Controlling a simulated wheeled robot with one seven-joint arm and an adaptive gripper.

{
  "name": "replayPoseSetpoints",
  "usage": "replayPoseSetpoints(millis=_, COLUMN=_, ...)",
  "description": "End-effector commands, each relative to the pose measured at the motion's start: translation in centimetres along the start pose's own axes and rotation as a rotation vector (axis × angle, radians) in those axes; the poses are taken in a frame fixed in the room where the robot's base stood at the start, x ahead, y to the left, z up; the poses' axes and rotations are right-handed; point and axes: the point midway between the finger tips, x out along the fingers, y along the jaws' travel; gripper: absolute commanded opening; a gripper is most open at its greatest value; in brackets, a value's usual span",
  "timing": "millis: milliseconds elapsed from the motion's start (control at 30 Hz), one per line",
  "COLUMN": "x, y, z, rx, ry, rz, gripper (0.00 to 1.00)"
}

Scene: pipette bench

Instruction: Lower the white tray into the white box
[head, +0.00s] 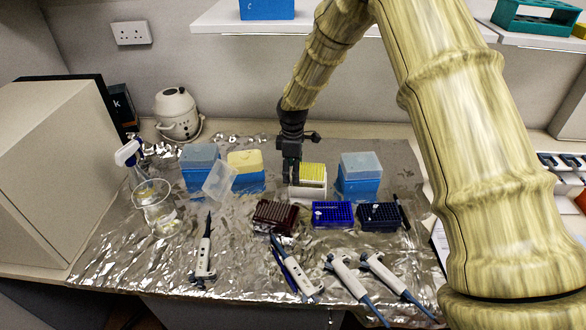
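The white box (309,193) stands on the foil-covered bench, between two blue boxes. The white tray (314,181), with rows of yellow tips on it, is at the top of the white box. I cannot tell whether it is seated in the box or held just above it. My gripper (291,181) points down at the left edge of the tray and overlaps it in the picture. The fingers are small and dark, and seen nearly edge-on. Whether they grip the tray's edge or are just beside it cannot be made out.
A blue box (358,187) stands close on the right, and a blue box with a yellow top (247,182) on the left. Dark red (275,216), blue (333,216) and navy (380,217) racks lie in front. Several pipettes lie nearer. A shelf (225,20) overhangs behind.

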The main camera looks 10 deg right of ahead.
Motion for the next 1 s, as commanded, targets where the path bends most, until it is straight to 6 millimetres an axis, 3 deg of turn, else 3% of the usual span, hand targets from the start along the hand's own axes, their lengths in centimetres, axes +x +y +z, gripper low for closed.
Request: replayPoseSetpoints(millis=1000, x=1.3, y=0.0, z=0.0, rx=0.0, ry=0.001, rz=0.0, gripper=0.38)
